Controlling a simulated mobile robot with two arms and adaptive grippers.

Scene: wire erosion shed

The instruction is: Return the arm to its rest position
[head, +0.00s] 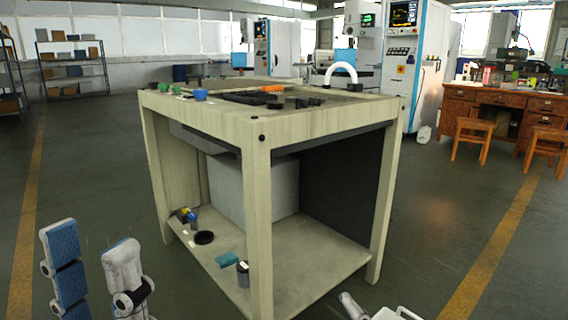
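My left gripper (92,240) is at the lower left of the head view, in front of and to the left of the workbench. Its two fingers point up and stand well apart, one showing blue ribbed pads, the other its white back. Only floor shows between them, so it is open and empty. At the bottom edge, right of centre, small white and grey parts show that look like my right arm or gripper (372,309). They are mostly cut off by the frame, so their opening cannot be told.
Floor is free left and right; machines and a wooden desk (500,98) stand behind.

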